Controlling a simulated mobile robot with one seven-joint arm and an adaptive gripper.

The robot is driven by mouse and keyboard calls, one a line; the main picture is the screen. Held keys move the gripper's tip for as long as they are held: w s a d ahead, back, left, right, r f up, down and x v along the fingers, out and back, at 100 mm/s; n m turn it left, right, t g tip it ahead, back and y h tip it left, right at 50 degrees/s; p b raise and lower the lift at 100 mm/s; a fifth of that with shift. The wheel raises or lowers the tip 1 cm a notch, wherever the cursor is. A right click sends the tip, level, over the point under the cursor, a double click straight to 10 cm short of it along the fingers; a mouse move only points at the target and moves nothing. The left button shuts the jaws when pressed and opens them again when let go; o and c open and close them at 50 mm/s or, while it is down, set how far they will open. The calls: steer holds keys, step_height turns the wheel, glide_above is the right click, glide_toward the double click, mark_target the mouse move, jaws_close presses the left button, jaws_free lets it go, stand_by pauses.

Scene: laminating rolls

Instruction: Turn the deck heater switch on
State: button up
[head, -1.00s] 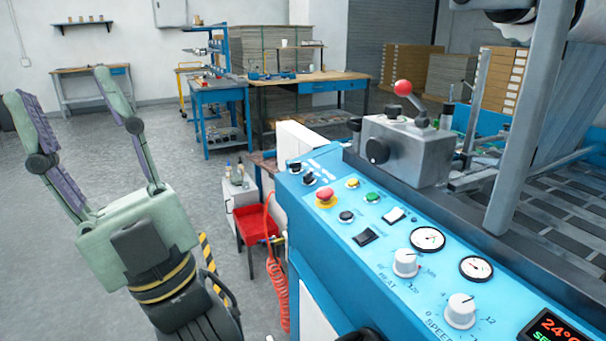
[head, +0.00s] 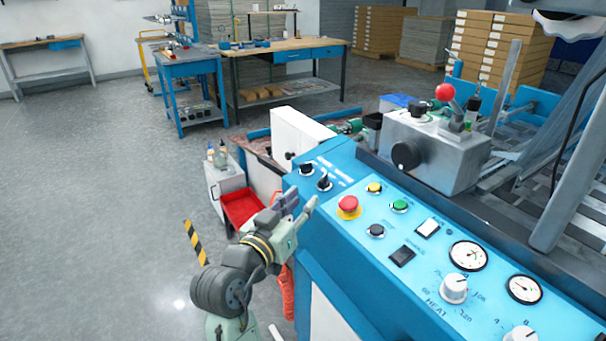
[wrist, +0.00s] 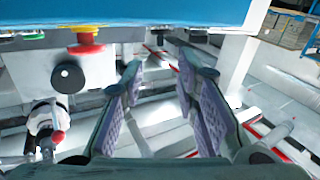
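The blue control panel (head: 375,270) carries two black rotary switches (head: 315,177) at its far left corner, a white rocker switch (head: 427,228) and a black rocker switch (head: 402,255). Their labels are too small to read, so I cannot tell which is the deck heater switch. My gripper (head: 301,205) is beside the panel's left edge, close to the rotary switches. Its fingers are apart and empty. In the wrist view my gripper (wrist: 160,72) is open, with a blue edge (wrist: 150,12) across the top and no switch between the fingers.
A red emergency stop (head: 348,206), yellow button (head: 374,188), green button (head: 399,206) and heat knob (head: 453,287) share the panel. A grey box with a red-knobbed lever (head: 440,150) stands behind. A red tray (head: 240,206) is left of the machine. Floor at left is clear.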

mark_target(322, 180)
steer(key=p+x, duration=0.3)
steer(key=x, duration=0.5)
steer(key=shift+w+d+r, duration=0.1)
steer(key=shift+w+d, duration=0.05)
steer(key=shift+w, duration=0.1)
steer(key=shift+w+d, duration=0.15)
steer(key=shift+w, duration=0.3)
jaws_close()
